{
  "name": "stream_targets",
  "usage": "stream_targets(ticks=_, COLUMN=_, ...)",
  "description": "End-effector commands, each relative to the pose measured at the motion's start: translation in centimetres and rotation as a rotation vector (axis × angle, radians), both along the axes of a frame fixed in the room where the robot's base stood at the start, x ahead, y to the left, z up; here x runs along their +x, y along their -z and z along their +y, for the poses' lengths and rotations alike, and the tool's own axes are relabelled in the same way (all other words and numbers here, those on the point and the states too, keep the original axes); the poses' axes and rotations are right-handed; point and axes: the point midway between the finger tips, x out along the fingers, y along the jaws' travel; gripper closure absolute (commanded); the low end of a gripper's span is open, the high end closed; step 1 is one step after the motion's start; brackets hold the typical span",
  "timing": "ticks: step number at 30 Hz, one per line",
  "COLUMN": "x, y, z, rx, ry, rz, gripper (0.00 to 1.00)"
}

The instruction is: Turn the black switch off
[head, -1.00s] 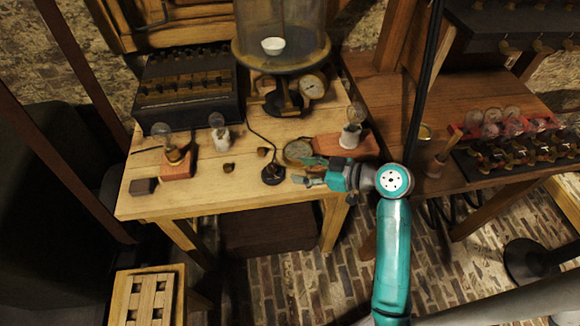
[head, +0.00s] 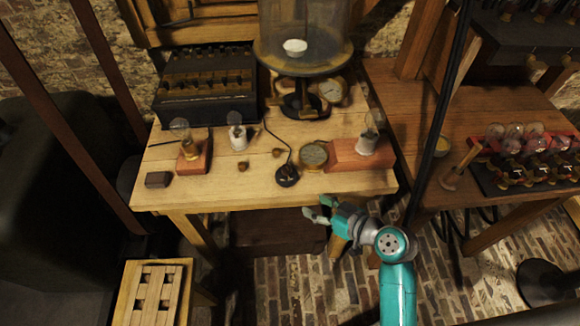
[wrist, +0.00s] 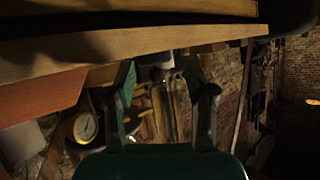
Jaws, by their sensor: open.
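The black switch (head: 287,176) is a small round black piece with a dark cord. It stands near the front edge of the light wooden table (head: 225,190) in the head view. My gripper (head: 315,208) is open and empty, in front of the table's front edge, to the right of the switch and nearer to me. It does not touch the switch. In the wrist view, my two fingers (wrist: 166,85) are apart with nothing between them. A wooden board edge (wrist: 150,55) crosses above them. I cannot make out the switch there, nor its lever position.
A round brass dial (head: 313,156) and a red-brown block (head: 345,158) bearing a glass bulb sit right of the switch. A glass bell jar stand (head: 302,60) rises behind. The floor before the table is open.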

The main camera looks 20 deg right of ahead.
Motion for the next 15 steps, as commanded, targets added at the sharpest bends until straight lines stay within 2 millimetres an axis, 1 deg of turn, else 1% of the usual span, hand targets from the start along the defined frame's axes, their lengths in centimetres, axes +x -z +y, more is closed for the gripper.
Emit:
stream_targets(ticks=1, x=-1.3, y=1.1, z=0.7, rx=0.006, ry=0.037, rz=0.019, gripper=0.45)
stream_targets(ticks=3, x=-2.9, y=2.3, z=1.1, rx=0.010, ry=0.096, rz=0.037, gripper=0.45)
stream_targets(ticks=7, x=-6.2, y=3.9, z=1.7, rx=0.008, ry=0.197, rz=0.058, gripper=0.45)
stream_targets(ticks=11, x=-9.8, y=4.8, z=2.0, rx=-0.007, ry=0.282, rz=0.064, gripper=0.45)
stream_targets(ticks=15, x=-13.8, y=4.8, z=2.2, rx=-0.031, ry=0.354, rz=0.052, gripper=0.45)
